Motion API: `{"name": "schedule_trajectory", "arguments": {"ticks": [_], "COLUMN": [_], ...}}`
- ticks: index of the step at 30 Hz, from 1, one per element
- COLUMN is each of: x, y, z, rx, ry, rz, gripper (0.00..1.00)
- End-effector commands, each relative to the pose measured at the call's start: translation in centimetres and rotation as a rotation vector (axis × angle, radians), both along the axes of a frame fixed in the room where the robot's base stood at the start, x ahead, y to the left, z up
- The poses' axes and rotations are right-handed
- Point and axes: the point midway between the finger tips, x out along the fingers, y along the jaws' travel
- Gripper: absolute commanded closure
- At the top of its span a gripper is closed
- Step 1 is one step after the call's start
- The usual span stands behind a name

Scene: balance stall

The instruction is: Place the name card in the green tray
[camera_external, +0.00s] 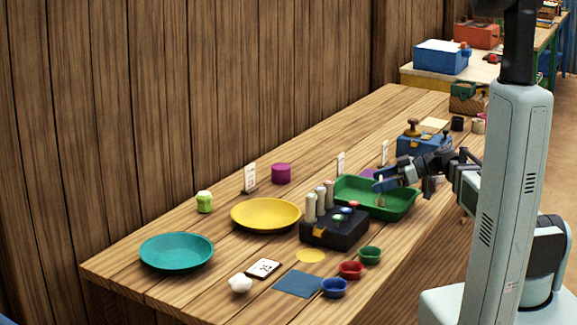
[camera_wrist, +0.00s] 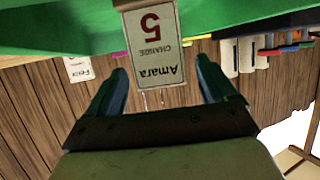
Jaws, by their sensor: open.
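A white name card (camera_wrist: 155,50) reading "Amara 5 CHANGE" appears upside down in the wrist view, between the two blue fingertips of my gripper (camera_wrist: 162,65). Its dark base shows at the top edge, against the green tray (camera_wrist: 60,30). My gripper is open, with a gap visible on each side of the card. In the external view my gripper (camera_external: 379,184) is low over the green tray (camera_external: 407,211). A thin pale piece, probably the card, shows at the fingers. I cannot tell whether its base touches the tray floor.
A dark box (camera_external: 335,235) with pale cylinders stands just left of the tray. A yellow plate (camera_external: 265,214) and teal plate (camera_external: 177,251) lie further left. Other standing cards (camera_external: 250,178) line the back. A blue box (camera_external: 424,144) is behind my gripper.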

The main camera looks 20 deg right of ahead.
Motion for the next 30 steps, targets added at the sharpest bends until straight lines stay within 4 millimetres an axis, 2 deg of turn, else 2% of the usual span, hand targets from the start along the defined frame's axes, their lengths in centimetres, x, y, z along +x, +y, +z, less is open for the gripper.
{"name": "schedule_trajectory", "arguments": {"ticks": [9, 15, 21, 30], "x": [-2.0, -2.9, -3.4, -3.5], "y": [-4.9, -7.0, -8.0, -8.2], "z": [2.2, 3.1, 3.6, 3.7], "rx": [-0.001, 0.000, 0.000, 0.000], "ry": [-0.002, 0.000, 0.000, 0.000], "rz": [-0.001, 0.001, 0.002, 0.003], "gripper": [0.15, 0.15, 0.15, 0.15]}}
